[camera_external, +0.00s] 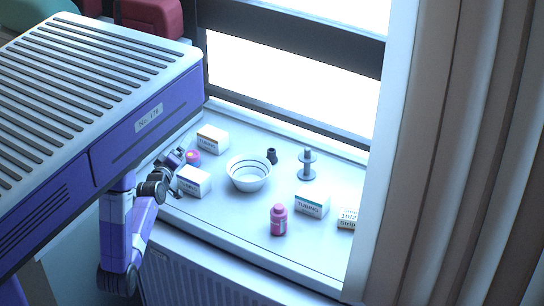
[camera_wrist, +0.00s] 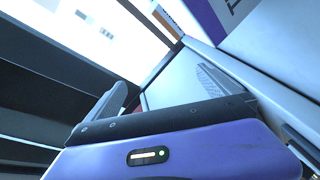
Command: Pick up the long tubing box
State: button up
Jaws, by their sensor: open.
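Three white boxes that appear to be tubing boxes lie on the windowsill in the external view. One (camera_external: 194,181) is at the front left, one (camera_external: 212,139) is behind it near the window, and one (camera_external: 312,205) is to the right. I cannot tell which is the long one. My gripper (camera_external: 178,162) is at the left end of the sill, close beside the front-left box. In the wrist view my gripper (camera_wrist: 165,88) has its fingers apart with nothing between them. A white box with a purple band (camera_wrist: 275,28) fills the top right, close to the right finger.
A white bowl (camera_external: 262,183), a grey spool (camera_external: 307,172), a small dark piece (camera_external: 272,156), a pink bottle (camera_external: 279,221), another pink item (camera_external: 193,157) and a strip box (camera_external: 347,219) share the sill (camera_external: 240,222). A curtain (camera_external: 450,150) bounds the right.

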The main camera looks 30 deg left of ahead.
jog(key=w+a+n, duration=0.6)
jog(key=w+n, duration=0.2)
jog(key=w, duration=0.1)
jog(key=n+g+h, duration=0.3)
jog(key=n+h, duration=0.3)
jog(key=n, duration=0.6)
send_near(212, 134)
jog(key=shift+w+a+f, duration=0.1)
jog(key=shift+w+f, duration=0.15)
jog(key=shift+w, duration=0.2)
jog(key=shift+w+a+f, duration=0.1)
jog(key=shift+w+f, duration=0.15)
jog(key=shift+w, duration=0.2)
jog(key=shift+d+f+n, duration=0.15)
jog(key=shift+n, duration=0.35)
jog(key=x, duration=0.6)
jog(key=shift+w+p, duration=0.25)
jog(key=shift+p, duration=0.1)
jog(key=shift+w+d+f, duration=0.15)
jog(key=shift+w, duration=0.4)
jog(key=shift+r+x, duration=0.2)
jog(key=shift+x, duration=1.95)
jog(key=c, duration=1.1)
jog(key=shift+r, duration=0.1)
jog(key=shift+c, duration=0.2)
